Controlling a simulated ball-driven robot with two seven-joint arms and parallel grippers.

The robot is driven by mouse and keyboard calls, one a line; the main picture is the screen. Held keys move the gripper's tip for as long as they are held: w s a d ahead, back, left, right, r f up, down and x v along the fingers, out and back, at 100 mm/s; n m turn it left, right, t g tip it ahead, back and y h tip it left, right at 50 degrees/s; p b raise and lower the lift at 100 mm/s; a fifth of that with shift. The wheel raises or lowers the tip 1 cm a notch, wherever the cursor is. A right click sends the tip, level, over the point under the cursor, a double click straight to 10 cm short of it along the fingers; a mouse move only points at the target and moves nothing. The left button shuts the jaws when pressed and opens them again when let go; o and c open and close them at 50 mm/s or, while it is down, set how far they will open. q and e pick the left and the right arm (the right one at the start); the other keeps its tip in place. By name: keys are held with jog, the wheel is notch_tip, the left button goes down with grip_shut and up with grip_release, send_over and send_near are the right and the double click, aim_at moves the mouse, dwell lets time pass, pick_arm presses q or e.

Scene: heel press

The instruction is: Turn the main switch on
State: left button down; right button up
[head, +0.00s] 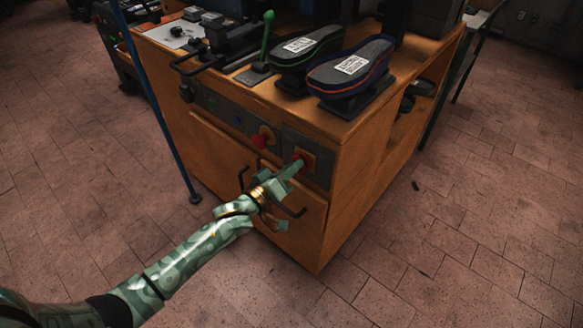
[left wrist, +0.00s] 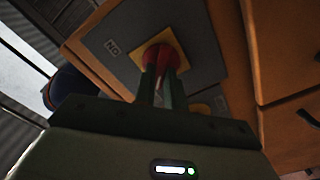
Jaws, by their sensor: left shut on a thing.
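The main switch is a red knob (head: 308,155) on a yellow plate, set in a dark panel at the right of the cabinet front. My left gripper (head: 298,166) reaches it from the front and is shut on it. In the left wrist view the two fingers (left wrist: 162,88) lie on either side of the red knob (left wrist: 164,54). A small label with the letters O and N (left wrist: 112,47) sits beside the yellow plate. The fingers hide part of the knob, so its exact angle is hard to tell. My right gripper is not in view.
Another red button (head: 264,138) on a yellow plate sits left of the switch. Dark handles (head: 292,212) stick out from the cabinet doors below. Shoe insoles (head: 350,66) and a green-handled lever (head: 267,38) stand on the wooden top. A blue pole (head: 160,115) stands at left.

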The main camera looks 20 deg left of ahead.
pick_arm(q)
jog(key=shift+m, duration=0.3)
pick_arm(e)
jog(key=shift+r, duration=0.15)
pick_arm(q)
jog(key=m+p, duration=0.1)
jog(key=m, duration=0.4)
jog(key=m+p, duration=0.1)
jog(key=m, duration=0.5)
jog(key=m+p, duration=0.1)
jog(key=m, duration=0.5)
jog(key=shift+s+d+f, duration=0.15)
jog(key=shift+s+d, duration=0.05)
jog(key=shift+d, duration=0.1)
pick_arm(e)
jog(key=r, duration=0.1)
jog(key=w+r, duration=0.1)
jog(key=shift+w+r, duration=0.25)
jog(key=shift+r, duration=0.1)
pick_arm(q)
jog(key=shift+m, duration=0.3)
jog(key=c, duration=1.5)
grip_release()
jog(key=shift+o, duration=0.2)
jog(key=shift+s+p, duration=0.1)
jog(key=shift+p, duration=0.25)
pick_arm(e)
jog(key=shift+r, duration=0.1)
